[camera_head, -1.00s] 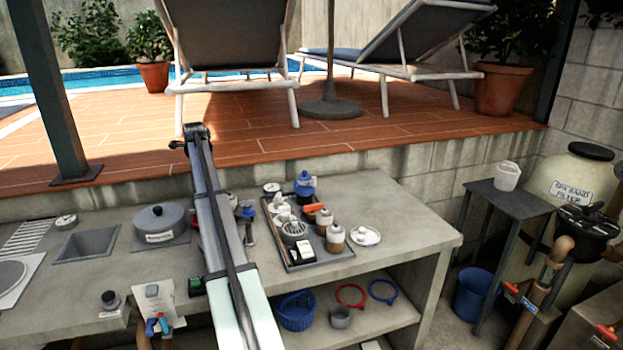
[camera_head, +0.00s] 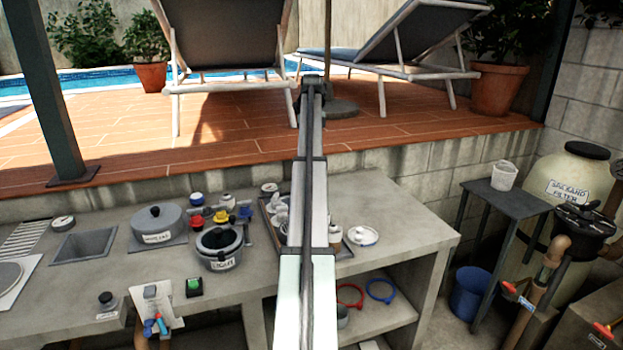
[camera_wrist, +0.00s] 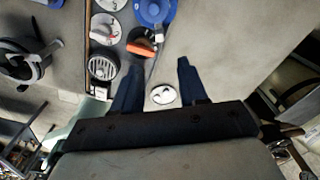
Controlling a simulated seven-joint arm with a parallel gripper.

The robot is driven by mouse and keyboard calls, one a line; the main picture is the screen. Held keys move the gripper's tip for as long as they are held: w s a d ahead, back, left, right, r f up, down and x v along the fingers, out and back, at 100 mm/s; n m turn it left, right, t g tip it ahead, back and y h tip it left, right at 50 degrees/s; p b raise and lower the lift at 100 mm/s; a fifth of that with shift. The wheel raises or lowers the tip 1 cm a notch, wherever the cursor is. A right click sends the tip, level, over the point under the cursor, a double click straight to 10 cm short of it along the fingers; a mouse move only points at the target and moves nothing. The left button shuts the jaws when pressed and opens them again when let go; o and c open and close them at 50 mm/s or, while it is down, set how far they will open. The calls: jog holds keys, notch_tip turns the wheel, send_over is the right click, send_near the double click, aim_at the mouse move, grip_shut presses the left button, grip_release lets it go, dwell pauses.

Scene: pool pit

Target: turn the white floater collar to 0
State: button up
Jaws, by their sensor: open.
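My gripper (camera_wrist: 160,63) is open and empty in the wrist view, its two dark fingers apart above the grey counter; my arm hides it in the head view. A round white piece with a raised handle-like top (camera_wrist: 104,28), which looks like the white floater, sits on the tray ahead and left of the fingers. A blue round piece (camera_wrist: 154,12) and another white dial-like piece (camera_wrist: 110,4) are near it. The collar's setting cannot be read. In the head view my arm covers much of the tray (camera_head: 268,222), with some white pieces (camera_head: 280,206) showing.
A flat white disc (camera_head: 363,236) lies on the counter right of the tray; it shows between the fingers in the wrist view (camera_wrist: 163,95). An orange-topped jar (camera_wrist: 140,45) and a grey grated piece (camera_wrist: 102,67) stand nearby. A labelled pot (camera_head: 219,250) is left of my arm.

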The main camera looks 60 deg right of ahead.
notch_tip(320, 180, down, 14)
jog(key=shift+r, duration=0.25)
dwell(0.3)
grip_shut()
dwell(0.4)
